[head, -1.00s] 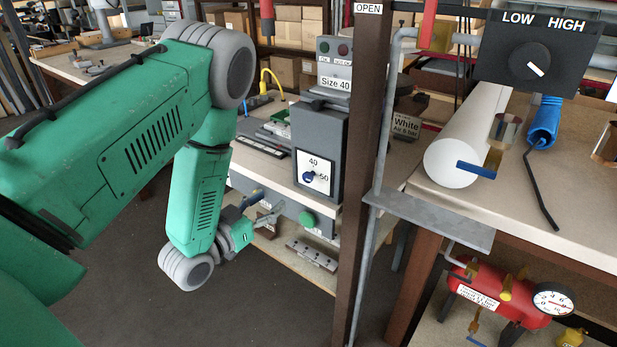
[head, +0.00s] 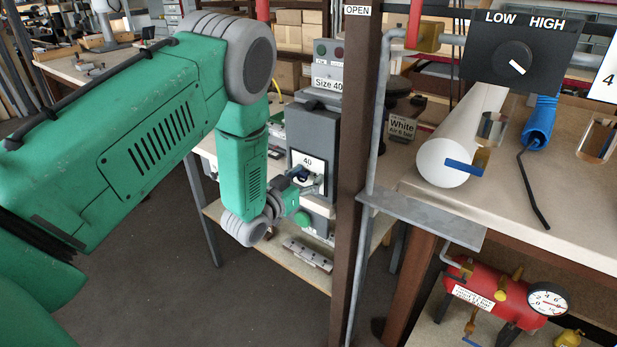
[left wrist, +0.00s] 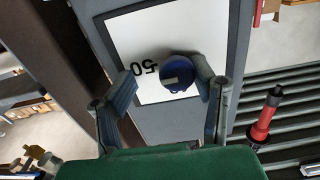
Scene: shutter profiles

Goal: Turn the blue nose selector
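The blue nose selector (left wrist: 177,70) is a round blue knob with a pale mark, on a white plate (left wrist: 150,35) on a grey machine. A "50" is printed beside it. In the head view the plate (head: 307,160) shows "40" and my gripper mostly covers the knob. My left gripper (left wrist: 165,72) is open at the plate, with its fingers on either side of the knob. The right-hand finger in the wrist view is close to the knob; I cannot tell if it touches. The other finger stands apart from it. My right gripper is out of view.
A green button (head: 302,219) sits below the plate. A brown post (head: 353,150) and a grey pipe stand just right of the machine. A LOW/HIGH switch box (head: 517,50) and a red tank (head: 490,292) are further right. Open floor lies at lower left.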

